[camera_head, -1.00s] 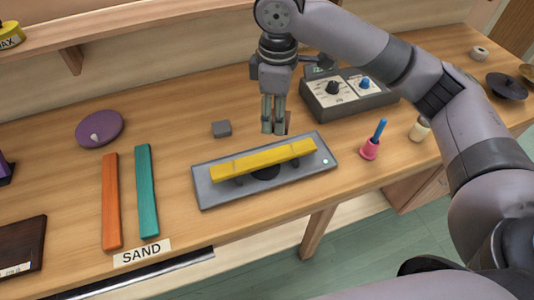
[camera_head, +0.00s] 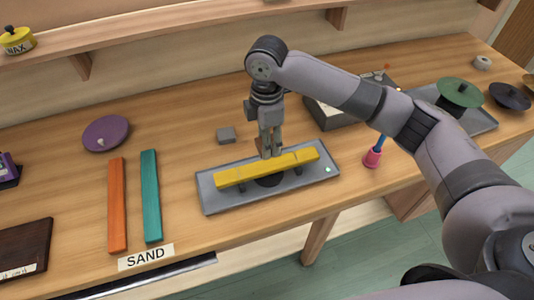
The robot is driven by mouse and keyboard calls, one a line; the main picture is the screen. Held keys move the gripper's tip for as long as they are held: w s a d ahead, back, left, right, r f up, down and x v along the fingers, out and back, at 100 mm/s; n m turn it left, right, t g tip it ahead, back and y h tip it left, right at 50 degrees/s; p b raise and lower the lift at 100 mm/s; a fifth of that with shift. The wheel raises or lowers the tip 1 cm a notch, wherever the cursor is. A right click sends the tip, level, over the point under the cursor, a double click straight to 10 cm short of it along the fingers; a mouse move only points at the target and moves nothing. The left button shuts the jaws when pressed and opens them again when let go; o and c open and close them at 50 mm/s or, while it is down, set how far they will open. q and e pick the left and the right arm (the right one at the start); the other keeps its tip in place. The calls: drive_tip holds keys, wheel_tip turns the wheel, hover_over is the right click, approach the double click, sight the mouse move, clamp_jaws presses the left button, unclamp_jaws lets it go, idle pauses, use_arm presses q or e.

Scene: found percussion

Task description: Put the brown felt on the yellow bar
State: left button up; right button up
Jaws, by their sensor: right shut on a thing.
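The yellow bar (camera_head: 234,175) lies across dark supports on a grey tray (camera_head: 209,205) in the middle of the bench. My right gripper (camera_head: 270,153) points down at the far edge of the bar, near its middle. It is shut on the brown felt (camera_head: 258,146), of which only a small brown piece shows beside the fingers. I cannot tell whether the felt touches the bar. My left gripper is out of view.
Orange (camera_head: 117,205) and teal (camera_head: 150,195) bars lie to the left. A control box (camera_head: 325,118) is behind my right arm.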

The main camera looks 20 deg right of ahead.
sight(267, 165)
drive_tip(key=shift+f+p, duration=0.45)
drive_tip(key=shift+f, duration=3)
drive_tip(key=shift+f, duration=0.1)
drive_tip(key=o, duration=0.8)
wheel_tip(267, 165, up, 12)
drive_tip(key=b, duration=0.2)
drive_tip(key=shift+b, duration=0.3)
